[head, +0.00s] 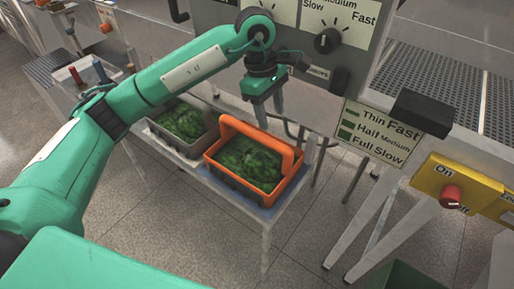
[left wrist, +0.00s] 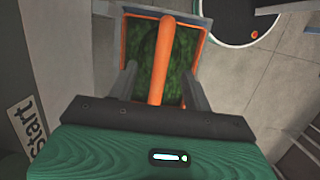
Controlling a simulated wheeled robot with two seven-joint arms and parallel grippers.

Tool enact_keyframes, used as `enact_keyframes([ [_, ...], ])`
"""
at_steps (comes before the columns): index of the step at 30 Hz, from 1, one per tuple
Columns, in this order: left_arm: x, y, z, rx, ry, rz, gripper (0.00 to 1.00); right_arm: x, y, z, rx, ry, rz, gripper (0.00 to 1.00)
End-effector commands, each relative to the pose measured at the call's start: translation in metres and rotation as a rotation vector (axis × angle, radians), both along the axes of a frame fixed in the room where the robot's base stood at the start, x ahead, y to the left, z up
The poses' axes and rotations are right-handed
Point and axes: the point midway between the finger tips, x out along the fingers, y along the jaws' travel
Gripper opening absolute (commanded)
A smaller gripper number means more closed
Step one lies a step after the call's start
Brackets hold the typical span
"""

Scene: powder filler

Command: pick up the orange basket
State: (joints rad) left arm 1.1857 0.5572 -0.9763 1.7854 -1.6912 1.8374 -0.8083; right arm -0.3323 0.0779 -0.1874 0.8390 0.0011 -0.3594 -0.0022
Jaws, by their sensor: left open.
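My left gripper (head: 272,115) is above the basket, pointing down. In the left wrist view its two grey fingers (left wrist: 158,88) are open, one on each side of the orange handle (left wrist: 161,60). I cannot tell whether they touch the handle. My right gripper is not in view.
A grey basket (head: 177,143) with green stuff stands close to the left of the orange one on the same table. A machine panel with a dial (head: 327,41) rises behind. A yellow switch box (head: 455,185) and metal legs stand at the right.

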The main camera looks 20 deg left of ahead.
Motion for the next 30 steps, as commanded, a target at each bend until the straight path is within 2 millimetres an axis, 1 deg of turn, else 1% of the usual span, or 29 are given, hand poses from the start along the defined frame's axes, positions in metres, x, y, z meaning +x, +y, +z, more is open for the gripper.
enact_keyframes([
  [1, 0.006, 0.014, 0.007, 0.065, -0.020, 0.003, 0.50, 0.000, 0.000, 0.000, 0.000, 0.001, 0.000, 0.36],
  [3, 0.010, 0.030, 0.013, 0.136, -0.035, 0.006, 0.50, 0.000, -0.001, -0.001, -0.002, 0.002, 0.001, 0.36],
  [6, 0.013, 0.042, 0.016, 0.192, -0.043, 0.010, 0.50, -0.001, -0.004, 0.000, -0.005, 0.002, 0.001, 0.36],
  [8, 0.014, 0.044, 0.012, 0.205, -0.044, 0.010, 0.50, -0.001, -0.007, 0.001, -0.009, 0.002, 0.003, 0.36],
  [11, 0.013, 0.045, -0.003, 0.210, -0.040, 0.009, 0.50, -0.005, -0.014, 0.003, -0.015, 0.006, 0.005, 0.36],
  [14, 0.012, 0.045, -0.024, 0.208, -0.039, 0.010, 0.50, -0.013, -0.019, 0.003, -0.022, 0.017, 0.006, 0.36],
  [19, 0.012, 0.044, -0.053, 0.206, -0.041, 0.010, 0.50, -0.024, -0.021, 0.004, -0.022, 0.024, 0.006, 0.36],
  [22, 0.013, 0.045, -0.063, 0.205, -0.044, 0.010, 0.50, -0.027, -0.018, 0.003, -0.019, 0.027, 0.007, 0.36],
  [26, 0.012, 0.044, -0.069, 0.205, -0.042, 0.010, 0.50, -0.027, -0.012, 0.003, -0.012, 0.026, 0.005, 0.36],
  [30, 0.008, 0.045, -0.081, 0.205, -0.040, 0.010, 0.50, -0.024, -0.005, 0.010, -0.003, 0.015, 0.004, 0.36],
])
